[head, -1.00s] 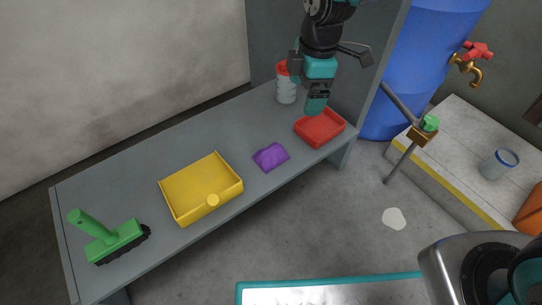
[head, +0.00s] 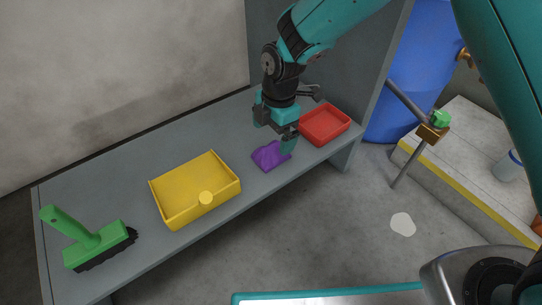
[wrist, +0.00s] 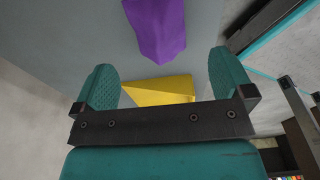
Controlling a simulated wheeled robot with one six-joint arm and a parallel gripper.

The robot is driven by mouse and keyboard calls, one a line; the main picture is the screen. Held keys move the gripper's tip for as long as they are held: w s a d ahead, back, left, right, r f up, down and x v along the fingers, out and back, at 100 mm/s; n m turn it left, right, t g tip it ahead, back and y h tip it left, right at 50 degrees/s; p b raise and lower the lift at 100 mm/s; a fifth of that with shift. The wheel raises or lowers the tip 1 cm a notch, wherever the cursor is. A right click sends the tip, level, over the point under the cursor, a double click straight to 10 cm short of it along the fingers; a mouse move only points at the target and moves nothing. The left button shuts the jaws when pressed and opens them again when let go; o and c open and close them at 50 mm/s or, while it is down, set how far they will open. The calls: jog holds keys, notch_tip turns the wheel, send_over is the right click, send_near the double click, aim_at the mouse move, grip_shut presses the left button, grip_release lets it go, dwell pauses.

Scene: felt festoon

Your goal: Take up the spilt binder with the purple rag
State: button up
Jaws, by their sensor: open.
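The purple rag (head: 268,155) lies crumpled on the grey bench, between the yellow dustpan and the red tray. My gripper (head: 280,145) is open and empty, just above the rag's right end in the head view. In the wrist view the rag (wrist: 157,28) lies ahead of and between the two teal fingers (wrist: 163,80), apart from both. A pale whitish patch (head: 402,224), which looks like the spilt binder, lies on the concrete floor to the right of the bench.
The yellow dustpan (head: 180,190) and green brush (head: 95,245) stand left on the grey bench (head: 120,165). The red tray (head: 340,128) is close right of my gripper. A metal post with a green knob (head: 441,119) rises near the yellow-edged step (head: 440,172).

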aim_at(271, 145)
jog(key=f+b, duration=0.1)
jog(key=f, duration=0.1)
jog(key=f+b, duration=0.2)
jog(key=f, duration=0.1)
jog(key=shift+s+a+f, duration=0.2)
jog(key=shift+a+f, duration=0.05)
jog(key=shift+f, duration=0.1)
jog(key=shift+r, duration=0.1)
jog(key=c, duration=1)
jog(key=shift+r, duration=0.15)
